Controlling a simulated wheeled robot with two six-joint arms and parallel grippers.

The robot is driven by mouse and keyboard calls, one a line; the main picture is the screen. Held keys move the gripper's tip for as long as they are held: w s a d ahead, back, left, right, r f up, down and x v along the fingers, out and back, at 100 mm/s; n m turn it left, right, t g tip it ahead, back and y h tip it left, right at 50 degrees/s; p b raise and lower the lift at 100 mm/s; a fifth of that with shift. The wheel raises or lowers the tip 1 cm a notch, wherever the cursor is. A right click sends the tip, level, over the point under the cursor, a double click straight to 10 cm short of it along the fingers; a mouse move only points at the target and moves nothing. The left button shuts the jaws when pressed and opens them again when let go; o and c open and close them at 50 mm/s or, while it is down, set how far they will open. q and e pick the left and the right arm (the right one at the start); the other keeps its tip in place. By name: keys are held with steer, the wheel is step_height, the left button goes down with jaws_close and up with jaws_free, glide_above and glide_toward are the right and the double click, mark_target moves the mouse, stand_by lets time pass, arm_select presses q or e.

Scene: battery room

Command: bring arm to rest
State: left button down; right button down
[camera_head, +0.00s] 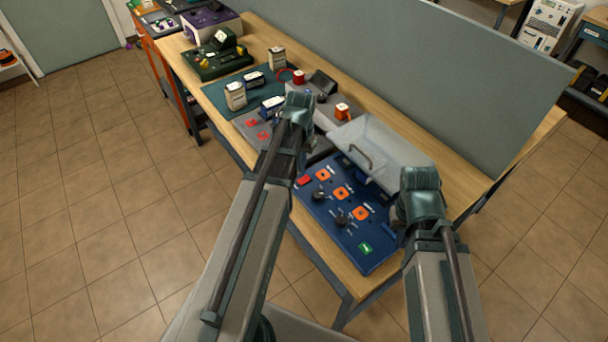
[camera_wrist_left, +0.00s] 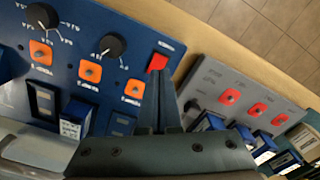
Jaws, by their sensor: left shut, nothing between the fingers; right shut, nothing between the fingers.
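My left arm reaches in from the left in the head view, and its wrist (camera_head: 298,108) is over the bench between the blue panel and the green mat. In the left wrist view my left gripper (camera_wrist_left: 168,75) is shut with nothing in it, above the gap between the blue panel (camera_wrist_left: 70,75) and a grey panel (camera_wrist_left: 210,75). My right arm's gripper end (camera_head: 418,200) is at the right edge of the blue panel (camera_head: 335,225) in the head view, shut and empty; its fingertips are largely hidden by the wrist.
The clear cover (camera_head: 375,150) with a handle stands raised behind the blue panel. A green mat (camera_head: 215,92) holds several small battery-like boxes. A green device (camera_head: 215,60) stands farther left. A grey partition (camera_head: 410,75) runs along the bench's back. The tiled floor (camera_head: 100,200) is clear.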

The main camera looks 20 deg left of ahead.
arm_select(q)
step_height(320, 180, up, 2)
steer(key=shift+r+p, duration=0.1)
steer(key=shift+p, duration=0.6)
steer(key=s+d+m, duration=0.2)
steer(key=s+d, duration=0.4)
steer(key=d, duration=0.4)
steer(key=s+d+m+y, duration=0.1)
steer(key=s+d, duration=0.5)
steer(key=d, duration=0.5)
steer(key=shift+s+f+m, duration=0.2)
steer(key=shift+s+m, duration=0.2)
